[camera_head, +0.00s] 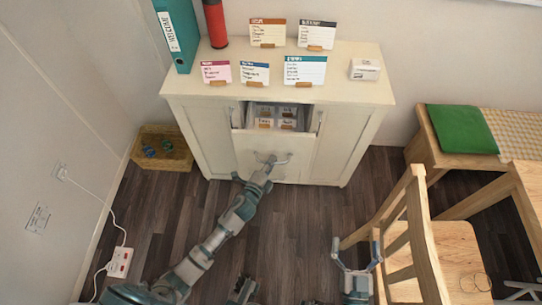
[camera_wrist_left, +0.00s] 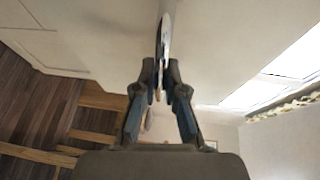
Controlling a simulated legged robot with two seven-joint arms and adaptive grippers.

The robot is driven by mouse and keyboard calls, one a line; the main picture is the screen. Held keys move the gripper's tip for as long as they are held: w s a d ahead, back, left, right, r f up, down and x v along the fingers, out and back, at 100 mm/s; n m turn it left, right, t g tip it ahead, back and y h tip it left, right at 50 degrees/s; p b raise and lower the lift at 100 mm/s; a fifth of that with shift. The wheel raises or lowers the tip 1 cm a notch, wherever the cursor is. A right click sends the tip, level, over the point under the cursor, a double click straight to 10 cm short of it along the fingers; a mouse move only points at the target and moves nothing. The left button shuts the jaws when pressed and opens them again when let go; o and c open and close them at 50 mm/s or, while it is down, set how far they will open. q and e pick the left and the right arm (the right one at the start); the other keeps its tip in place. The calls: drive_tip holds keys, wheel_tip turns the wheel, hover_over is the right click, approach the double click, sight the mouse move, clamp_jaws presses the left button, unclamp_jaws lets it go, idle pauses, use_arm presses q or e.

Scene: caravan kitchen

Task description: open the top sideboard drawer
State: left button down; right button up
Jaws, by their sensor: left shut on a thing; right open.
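The cream sideboard (camera_head: 207,145) stands against the back wall. Its top drawer (camera_head: 242,142) is partly pulled out, with several small labelled boxes (camera_head: 286,124) showing inside. My left gripper (camera_head: 268,164) is at the drawer's front, shut on the metal drawer handle (camera_head: 284,160). In the left wrist view the fingers (camera_wrist_left: 161,80) close around the handle (camera_wrist_left: 166,35), seen edge-on. My right gripper (camera_head: 357,262) is open and empty above the floor, left of the wooden chair.
Several label cards (camera_head: 305,70), a green binder (camera_head: 178,35), a red cylinder (camera_head: 216,25) and a small white box (camera_head: 365,69) stand on the sideboard. A basket (camera_head: 162,160) sits left of it. A wooden chair (camera_head: 420,235) and bench (camera_head: 428,150) stand right.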

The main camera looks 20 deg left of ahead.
use_arm(q)
drive_tip(key=s+d+p, duration=0.1)
drive_tip(key=s, duration=0.6)
drive_tip(key=shift+s+d+f, duration=0.2)
drive_tip(key=shift+d+f, duration=0.1)
drive_tip(key=shift+d, duration=0.05)
use_arm(e)
drive_tip(key=shift+s+d+f+g+h, duration=0.1)
drive_tip(key=shift+s+f+g+h, duration=0.05)
drive_tip(key=shift+f+g, duration=0.5)
drive_tip(key=shift+s+d+f+g+h, duration=0.1)
drive_tip(key=shift+f+g, duration=0.3)
drive_tip(key=shift+f, duration=0.35)
drive_tip(key=shift+s+d+f+g+h, duration=0.1)
drive_tip(key=shift+s+f+g+h, duration=0.05)
drive_tip(key=shift+f+g, duration=0.5)
drive_tip(key=shift+f, duration=0.1)
use_arm(q)
drive_tip(key=c, duration=1.2)
unclamp_jaws()
drive_tip(key=shift+w, duration=0.1)
use_arm(e)
drive_tip(key=shift+w+a, duration=0.1)
use_arm(q)
drive_tip(key=shift+r, duration=0.1)
